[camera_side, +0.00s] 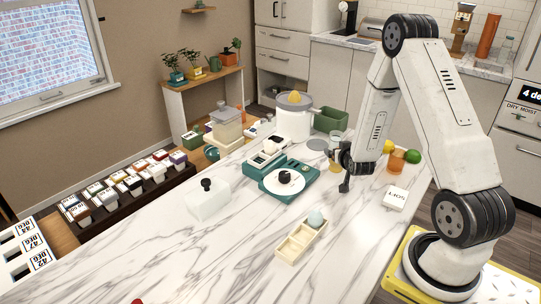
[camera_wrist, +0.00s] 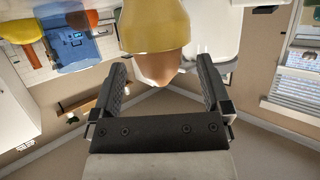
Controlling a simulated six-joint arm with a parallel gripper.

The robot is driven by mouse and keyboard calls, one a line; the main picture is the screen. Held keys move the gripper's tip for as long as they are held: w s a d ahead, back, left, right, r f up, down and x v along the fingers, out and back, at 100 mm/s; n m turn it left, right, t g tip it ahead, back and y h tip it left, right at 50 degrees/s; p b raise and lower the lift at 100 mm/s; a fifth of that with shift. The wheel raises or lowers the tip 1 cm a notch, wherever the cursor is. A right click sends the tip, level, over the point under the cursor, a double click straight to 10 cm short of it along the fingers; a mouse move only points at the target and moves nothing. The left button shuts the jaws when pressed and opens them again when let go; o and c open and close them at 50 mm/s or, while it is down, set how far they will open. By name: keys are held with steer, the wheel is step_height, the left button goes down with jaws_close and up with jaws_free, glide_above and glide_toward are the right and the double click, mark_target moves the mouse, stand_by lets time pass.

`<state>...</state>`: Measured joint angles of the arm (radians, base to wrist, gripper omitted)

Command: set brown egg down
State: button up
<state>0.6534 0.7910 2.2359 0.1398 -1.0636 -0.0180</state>
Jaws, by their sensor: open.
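A smooth brown rounded thing, apparently the brown egg (camera_wrist: 158,69), shows between and beyond the fingers, against a yellow cup-like thing (camera_wrist: 154,25). No contact with either finger is visible. In the side view a yellowish form (camera_side: 335,141) stands right beside my gripper, and the egg is not clearly distinguishable there. A pale blue egg (camera_side: 316,218) sits in the wooden tray (camera_side: 291,246).
The teal scale (camera_side: 266,186) with a black-knobbed white plate is left of my gripper. The front counter is mostly clear.

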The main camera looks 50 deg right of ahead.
steer(key=shift+r, duration=0.1)
steer(key=shift+r, duration=3.4)
steer(key=w+a+n+g+y, duration=0.15)
steer(key=a+n+y, duration=0.45)
steer(key=a, duration=1.2)
steer(key=s+a+n+g+y, duration=0.3)
steer(key=s+a+g, duration=0.2)
steer(key=s+a, duration=0.4)
steer(key=a, duration=0.3)
steer(key=shift+s+a+r, duration=0.3)
steer(key=shift+s, duration=0.1)
